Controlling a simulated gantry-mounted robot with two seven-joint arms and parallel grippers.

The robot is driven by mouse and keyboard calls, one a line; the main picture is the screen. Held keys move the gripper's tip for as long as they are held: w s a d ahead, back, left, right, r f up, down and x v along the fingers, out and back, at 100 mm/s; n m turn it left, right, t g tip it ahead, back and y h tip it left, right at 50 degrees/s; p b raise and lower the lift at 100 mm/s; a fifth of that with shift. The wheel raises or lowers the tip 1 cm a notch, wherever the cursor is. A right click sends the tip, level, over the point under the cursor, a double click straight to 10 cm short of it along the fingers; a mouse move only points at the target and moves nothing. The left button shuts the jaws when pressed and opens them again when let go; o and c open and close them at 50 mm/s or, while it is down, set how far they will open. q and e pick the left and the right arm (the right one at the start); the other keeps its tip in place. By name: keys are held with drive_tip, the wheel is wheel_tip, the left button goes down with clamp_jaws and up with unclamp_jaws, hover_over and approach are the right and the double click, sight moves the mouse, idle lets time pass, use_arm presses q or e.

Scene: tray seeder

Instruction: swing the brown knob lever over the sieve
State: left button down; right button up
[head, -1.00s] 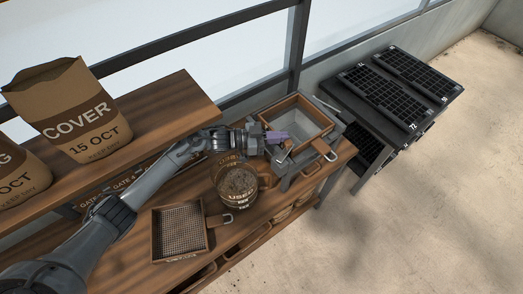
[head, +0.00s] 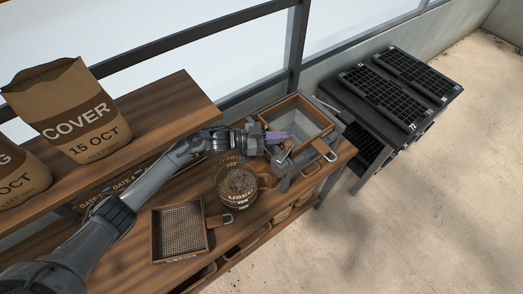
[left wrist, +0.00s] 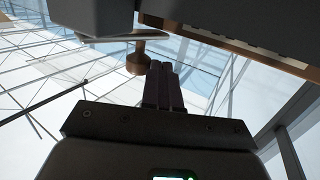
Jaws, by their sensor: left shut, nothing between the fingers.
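My left gripper (head: 279,136), with purple-grey fingers, is shut and empty at the left side of the grey seeder (head: 287,177). The fingers also show closed together in the left wrist view (left wrist: 163,85). There a brown knob (left wrist: 138,62) on a metal arm is just left of the fingertips; I cannot tell whether they touch. In the head view I cannot make out the knob clearly beside the fingers. A wood-framed sieve (head: 327,124) with a handle sits on top of the seeder. My right gripper is not in view.
A round container of brown material labelled USED (head: 238,202) stands below my left wrist. Another wood-framed mesh sieve (head: 155,232) lies on the bench. A COVER bag (head: 85,122) stands on the shelf at left. Black cell trays (head: 380,98) lie on a dark stand at right.

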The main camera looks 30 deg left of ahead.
use_arm(q)
drive_tip(key=shift+a, duration=0.1)
drive_tip(key=v, duration=0.7)
drive_tip(key=shift+s+b, duration=0.2)
drive_tip(key=shift+b, duration=0.1)
drive_tip(key=shift+a+r, duration=0.1)
